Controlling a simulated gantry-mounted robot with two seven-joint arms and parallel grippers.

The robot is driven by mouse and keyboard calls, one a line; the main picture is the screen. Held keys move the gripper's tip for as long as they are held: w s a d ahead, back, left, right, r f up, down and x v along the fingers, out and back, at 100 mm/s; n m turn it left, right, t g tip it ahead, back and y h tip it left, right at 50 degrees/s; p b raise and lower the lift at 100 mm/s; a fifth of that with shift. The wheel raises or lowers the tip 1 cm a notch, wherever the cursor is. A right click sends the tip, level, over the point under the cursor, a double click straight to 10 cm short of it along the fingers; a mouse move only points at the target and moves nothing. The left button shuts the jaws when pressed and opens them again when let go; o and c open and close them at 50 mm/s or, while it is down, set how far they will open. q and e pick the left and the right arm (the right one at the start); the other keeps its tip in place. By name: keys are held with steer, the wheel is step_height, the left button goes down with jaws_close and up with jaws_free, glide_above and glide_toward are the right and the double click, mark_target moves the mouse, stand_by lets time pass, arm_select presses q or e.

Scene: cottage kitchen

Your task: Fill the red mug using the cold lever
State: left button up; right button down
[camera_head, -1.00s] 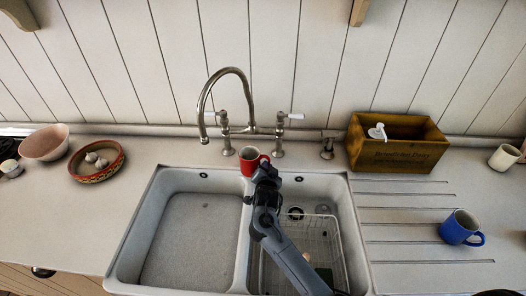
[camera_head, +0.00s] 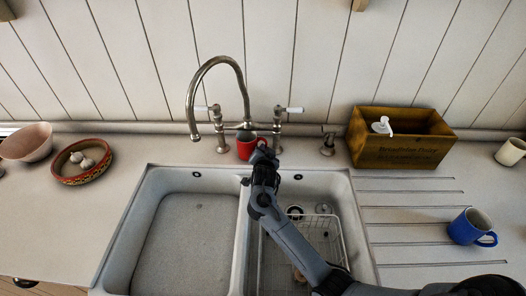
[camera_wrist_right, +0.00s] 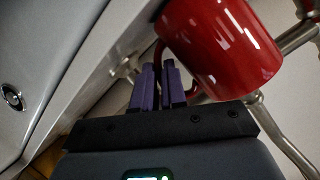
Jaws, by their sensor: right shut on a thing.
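The red mug (camera_head: 246,147) is upright at the back rim of the sink, between the two tap pillars. It also shows large in the right wrist view (camera_wrist_right: 228,48). My right gripper (camera_head: 262,154) is shut on the mug's handle, on the right of the mug; its fingers (camera_wrist_right: 158,84) are at the handle in the wrist view. The curved tap spout (camera_head: 193,134) ends to the left of the mug, not over it. A left lever (camera_head: 202,108) and a right lever (camera_head: 294,109) have white ends; I cannot read which is cold. My left gripper is out of view.
The double sink (camera_head: 150,190) lies in front, with a wire rack (camera_head: 335,228) in its right basin. A wooden box (camera_head: 402,150) stands at the right, behind a blue mug (camera_head: 470,227). A garlic bowl (camera_head: 80,175) is at the left.

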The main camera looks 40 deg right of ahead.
steer(key=c, duration=1.6)
jaws_free()
steer(key=shift+s+a+f, duration=0.1)
steer(key=shift+s+a, duration=0.05)
steer(key=shift+a, duration=0.05)
steer(key=shift+o, duration=2.1)
steer(key=shift+w+d+r, duration=0.2)
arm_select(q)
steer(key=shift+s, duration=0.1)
arm_select(e)
steer(key=shift+s+a, duration=0.1)
arm_select(q)
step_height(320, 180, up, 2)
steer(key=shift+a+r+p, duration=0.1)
steer(key=shift+p, duration=0.95)
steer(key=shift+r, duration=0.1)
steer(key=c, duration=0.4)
arm_select(e)
steer(key=v, duration=1.2)
